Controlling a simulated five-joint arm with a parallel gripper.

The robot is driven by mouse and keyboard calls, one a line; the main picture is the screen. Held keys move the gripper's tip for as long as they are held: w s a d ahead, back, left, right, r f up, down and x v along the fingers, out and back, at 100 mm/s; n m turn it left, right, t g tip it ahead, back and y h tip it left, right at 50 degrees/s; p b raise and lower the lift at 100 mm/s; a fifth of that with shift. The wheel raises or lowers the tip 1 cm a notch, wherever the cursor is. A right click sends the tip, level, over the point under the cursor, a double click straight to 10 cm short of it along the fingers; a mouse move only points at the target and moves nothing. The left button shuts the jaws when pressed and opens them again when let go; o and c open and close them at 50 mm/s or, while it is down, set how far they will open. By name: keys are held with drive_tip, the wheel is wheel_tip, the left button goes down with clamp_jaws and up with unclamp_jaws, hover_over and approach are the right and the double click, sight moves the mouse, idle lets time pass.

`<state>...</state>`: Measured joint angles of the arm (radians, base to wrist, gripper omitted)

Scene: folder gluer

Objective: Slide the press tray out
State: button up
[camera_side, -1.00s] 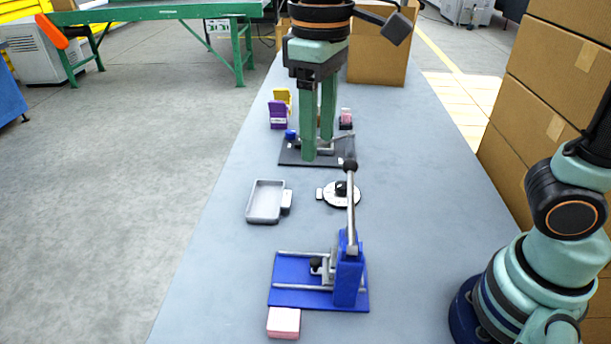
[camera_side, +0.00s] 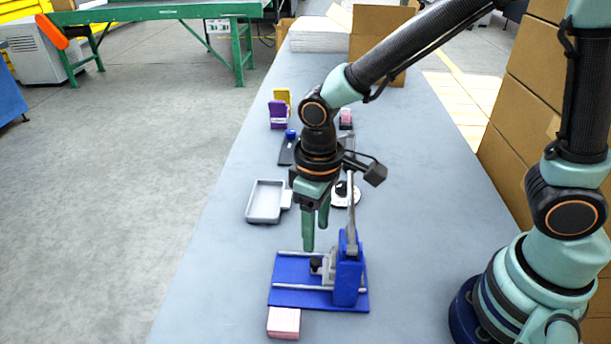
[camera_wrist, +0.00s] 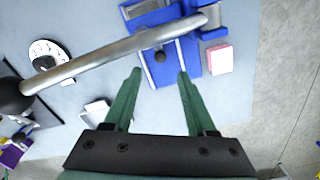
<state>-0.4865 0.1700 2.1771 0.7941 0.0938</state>
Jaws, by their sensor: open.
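The blue press (camera_side: 348,280) stands on the table with metal rails across its blue base and a raised lever (camera_side: 352,222). A small carriage with a black knob (camera_side: 316,264) sits on the rails beside the blue column. The knob also shows in the wrist view (camera_wrist: 160,57), just beyond my fingertips. My gripper (camera_side: 316,238) points down above and behind the press, open and empty. In the wrist view its fingers (camera_wrist: 160,72) are spread, one on each side of the knob's line. The lever (camera_wrist: 120,52) crosses in front of part of the press there.
A pink block (camera_side: 284,322) lies at the press's front edge. A grey tray (camera_side: 263,202) lies behind to the left, and a white disc with a black knob (camera_side: 345,198) behind to the right. Purple (camera_side: 277,114) and yellow holders stand farther back. Table space left of the press is clear.

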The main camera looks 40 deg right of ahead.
sight(315, 260)
wheel_tip(315, 260, down, 8)
drive_tip(key=shift+r, duration=0.25)
clamp_jaws()
idle(1.5)
